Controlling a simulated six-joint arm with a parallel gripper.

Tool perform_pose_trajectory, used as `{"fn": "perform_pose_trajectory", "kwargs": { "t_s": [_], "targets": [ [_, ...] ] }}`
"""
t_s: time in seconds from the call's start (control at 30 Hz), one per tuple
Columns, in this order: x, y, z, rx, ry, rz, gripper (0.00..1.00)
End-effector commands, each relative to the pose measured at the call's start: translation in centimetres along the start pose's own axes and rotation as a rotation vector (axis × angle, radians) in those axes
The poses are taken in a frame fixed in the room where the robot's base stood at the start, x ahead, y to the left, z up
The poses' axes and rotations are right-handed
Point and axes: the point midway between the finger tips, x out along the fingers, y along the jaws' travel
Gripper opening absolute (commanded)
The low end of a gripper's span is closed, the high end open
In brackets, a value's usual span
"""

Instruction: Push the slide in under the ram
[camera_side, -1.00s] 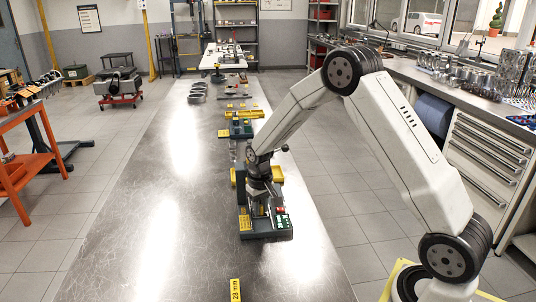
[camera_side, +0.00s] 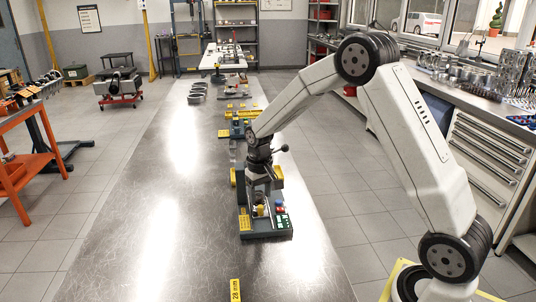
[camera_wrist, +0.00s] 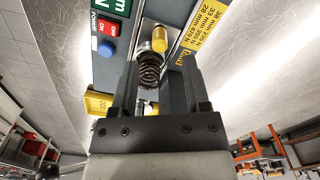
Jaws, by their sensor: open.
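A dark spring tester (camera_side: 252,235) with a green display stands on the metal bench. In the wrist view its grey body (camera_wrist: 180,18) fills the top. A coil spring (camera_wrist: 149,70) stands at a bright metal strip (camera_wrist: 150,28), which looks like the slide. A yellow knob (camera_wrist: 160,40) is just beyond the spring. My gripper (camera_wrist: 160,64) is open, its two dark fingers on either side of the spring, with gaps visible. I cannot tell their height relative to it. In the side view my gripper (camera_side: 262,186) is above the tester. I cannot make out the ram.
The tester carries a red switch (camera_wrist: 107,28), a blue button (camera_wrist: 105,49) and a yellow force label (camera_wrist: 205,35). Further yellow-marked fixtures (camera_side: 238,128) and several rings (camera_side: 197,92) are farther along the bench. The bench to the left is clear.

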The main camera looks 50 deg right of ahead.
Motion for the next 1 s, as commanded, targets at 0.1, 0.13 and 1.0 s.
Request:
{"fn": "perform_pose_trajectory", "kwargs": {
  "t_s": [0.1,0.13,1.0],
  "targets": [
    [-1.6,0.0,-0.1,0.000,0.003,0.000,0.60],
    [-1.8,0.0,-0.1,0.000,0.003,0.000,0.60],
    [-3.1,-1.2,0.8,-0.244,0.001,0.044,0.00]
  ]
}}
